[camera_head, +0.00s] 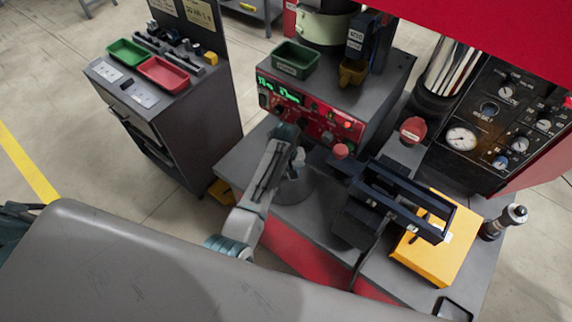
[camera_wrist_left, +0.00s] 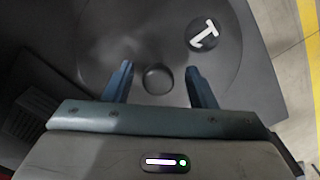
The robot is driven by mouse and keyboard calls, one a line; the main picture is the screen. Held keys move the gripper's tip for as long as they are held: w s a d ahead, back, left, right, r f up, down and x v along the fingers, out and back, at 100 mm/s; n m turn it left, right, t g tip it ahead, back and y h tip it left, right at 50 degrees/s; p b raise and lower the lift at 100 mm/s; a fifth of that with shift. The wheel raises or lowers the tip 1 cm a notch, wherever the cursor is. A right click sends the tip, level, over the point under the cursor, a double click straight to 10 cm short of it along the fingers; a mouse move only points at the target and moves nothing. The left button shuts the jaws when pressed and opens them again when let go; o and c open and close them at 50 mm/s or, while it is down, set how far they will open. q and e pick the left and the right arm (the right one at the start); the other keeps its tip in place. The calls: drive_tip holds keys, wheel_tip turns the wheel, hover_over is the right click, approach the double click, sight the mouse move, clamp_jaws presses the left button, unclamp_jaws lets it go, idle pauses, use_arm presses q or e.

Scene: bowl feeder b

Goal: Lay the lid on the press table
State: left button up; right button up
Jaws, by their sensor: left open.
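A round dark grey lid (camera_wrist_left: 105,65) with a small round knob (camera_wrist_left: 157,78) fills much of the left wrist view. In the head view the lid (camera_head: 298,188) appears to lie flat on the grey press table (camera_head: 315,225), partly hidden by my left arm. My left gripper (camera_head: 297,160) is above the lid. In the left wrist view its two blue fingers (camera_wrist_left: 160,84) are open, one on each side of the knob with gaps between. Whether the fingertips are down at knob height I cannot tell. My right gripper is not in view.
A red control panel (camera_head: 310,118) stands just behind the lid. A dark frame (camera_head: 400,200) and a yellow block (camera_head: 437,250) stand to the right. A tool cabinet (camera_head: 185,130) stands at the left.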

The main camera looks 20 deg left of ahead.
use_arm(q)
wheel_tip(320, 180, up, 11)
drive_tip(key=b, duration=0.3)
drive_tip(key=shift+r+b, duration=0.2)
drive_tip(key=shift+b, duration=0.1)
